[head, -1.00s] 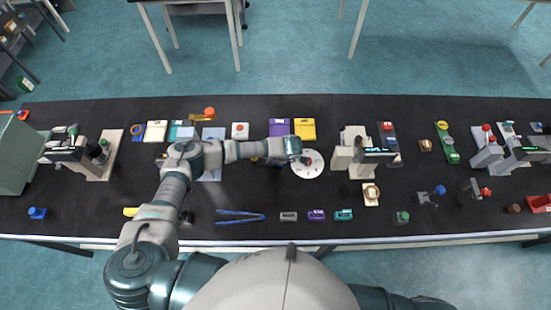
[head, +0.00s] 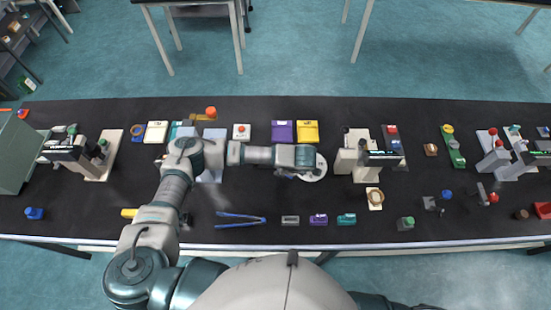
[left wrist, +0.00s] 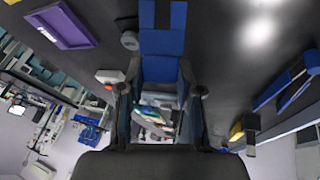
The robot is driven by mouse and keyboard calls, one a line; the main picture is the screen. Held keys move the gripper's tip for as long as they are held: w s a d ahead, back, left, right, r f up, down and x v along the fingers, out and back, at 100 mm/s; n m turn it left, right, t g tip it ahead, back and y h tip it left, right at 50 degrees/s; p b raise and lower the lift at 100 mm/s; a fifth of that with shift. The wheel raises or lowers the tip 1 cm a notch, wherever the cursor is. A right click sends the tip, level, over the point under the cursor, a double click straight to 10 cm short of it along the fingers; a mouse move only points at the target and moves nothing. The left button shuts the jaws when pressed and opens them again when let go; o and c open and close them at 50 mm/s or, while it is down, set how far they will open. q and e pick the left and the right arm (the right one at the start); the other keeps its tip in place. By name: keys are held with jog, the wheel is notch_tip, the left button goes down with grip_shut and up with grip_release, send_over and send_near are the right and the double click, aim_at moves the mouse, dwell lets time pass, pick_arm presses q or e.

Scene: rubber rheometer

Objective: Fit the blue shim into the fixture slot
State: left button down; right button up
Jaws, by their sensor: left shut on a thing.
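I cannot make out the fixture slot or whether the shim touches anything. My right gripper is not in view.
A grey-white device (head: 352,155) stands just right of my wrist. Behind are a purple tray (head: 282,131) and a yellow tray (head: 307,131). Blue tweezers (head: 240,219) and small blocks (head: 318,219) lie along the front edge. Dark table between is clear.

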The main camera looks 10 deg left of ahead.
pick_arm(q)
jog(key=s+d+b, duration=0.2)
jog(key=s+d, duration=0.3)
jog(key=s, duration=0.2)
jog(key=w+a+r+m+h, duration=0.3)
jog(key=a+r+m, duration=0.4)
jog(key=a+m, duration=0.1)
jog(key=w+a+r+m+t+h, duration=0.1)
jog(key=w+a+r+m+h, duration=0.3)
jog(key=a+m, duration=0.5)
notch_tip(320, 180, up, 3)
jog(key=shift+f+m, duration=0.1)
jog(key=shift+m, duration=0.2)
jog(key=s+d+f+n+y, duration=0.3)
jog(key=d+f+n, duration=0.3)
jog(key=d+n, duration=0.3)
jog(key=s+d+f+n+g+y, duration=0.1)
jog(key=s+d+f+n+y, duration=0.3)
jog(key=d+f+n, duration=0.3)
jog(key=shift+s+d+n, duration=0.45)
jog(key=shift+d+n, duration=0.45)
jog(key=shift+d, duration=0.05)
